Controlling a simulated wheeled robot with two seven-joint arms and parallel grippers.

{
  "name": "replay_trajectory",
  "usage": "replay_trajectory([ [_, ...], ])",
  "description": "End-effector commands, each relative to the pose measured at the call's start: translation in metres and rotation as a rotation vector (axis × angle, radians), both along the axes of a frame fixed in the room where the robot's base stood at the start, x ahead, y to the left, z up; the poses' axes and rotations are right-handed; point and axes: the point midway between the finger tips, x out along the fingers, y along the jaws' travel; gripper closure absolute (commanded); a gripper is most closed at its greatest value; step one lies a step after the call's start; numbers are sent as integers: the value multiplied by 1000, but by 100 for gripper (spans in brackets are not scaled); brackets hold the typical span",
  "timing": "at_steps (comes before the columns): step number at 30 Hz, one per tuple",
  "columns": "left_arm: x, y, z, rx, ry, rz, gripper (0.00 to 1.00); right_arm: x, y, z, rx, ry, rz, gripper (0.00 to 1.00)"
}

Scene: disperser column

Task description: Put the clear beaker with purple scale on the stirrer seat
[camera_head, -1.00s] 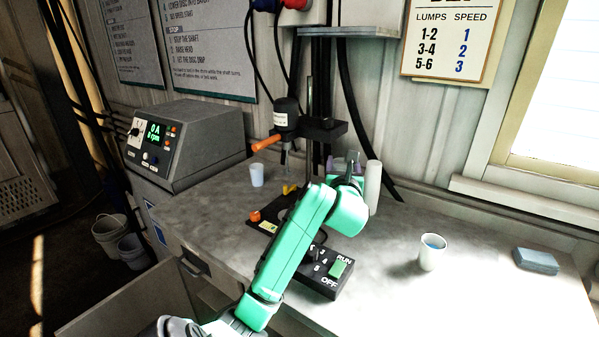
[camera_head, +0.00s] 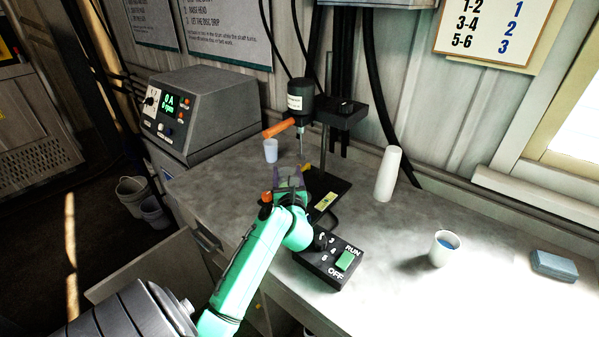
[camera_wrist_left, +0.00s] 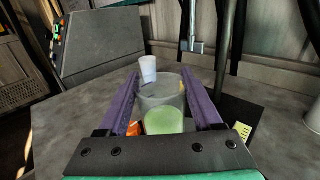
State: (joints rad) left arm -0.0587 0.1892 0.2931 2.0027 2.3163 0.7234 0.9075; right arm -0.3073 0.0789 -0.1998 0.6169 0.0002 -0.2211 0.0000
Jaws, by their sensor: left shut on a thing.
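My left gripper (camera_wrist_left: 161,106) is shut on a clear beaker (camera_wrist_left: 163,92) holding pale green liquid; its purple fingers clasp both sides. In the head view the beaker (camera_head: 288,178) stands upright at the end of my green left arm, partly hidden by the wrist. No scale marks can be made out on it. It is in front of the black stirrer stand base (camera_head: 333,187), toward the orange knob; I cannot tell whether it touches the base. The stirrer motor (camera_head: 300,97) and its shaft hang just behind. My right gripper is out of view.
A black control box (camera_head: 325,268) with a green switch sits right of my arm. A small white cup (camera_head: 270,150) stands behind, left of the stand. A white cup stack (camera_head: 388,174), a cup with blue contents (camera_head: 443,248) and a blue box (camera_head: 554,266) are to the right.

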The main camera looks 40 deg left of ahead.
Motion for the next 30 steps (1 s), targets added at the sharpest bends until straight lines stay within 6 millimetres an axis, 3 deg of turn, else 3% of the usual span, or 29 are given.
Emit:
replay_trajectory([
  [3,30,1,2,-1,-2,-1,100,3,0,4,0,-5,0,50],
  [9,61,1,-1,-1,0,0,100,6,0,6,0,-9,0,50],
  [15,62,1,-33,1,4,-1,100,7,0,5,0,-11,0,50],
  [25,62,1,-39,-1,1,-1,100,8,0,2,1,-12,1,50],
  [26,62,1,-39,-1,1,-1,26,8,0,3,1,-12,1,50],
  [27,62,1,-38,-1,1,-1,11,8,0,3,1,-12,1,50],
  [28,62,1,-38,-1,1,-1,4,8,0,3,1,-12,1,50],
  [30,62,1,-38,-1,1,-1,4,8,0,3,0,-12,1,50],
])
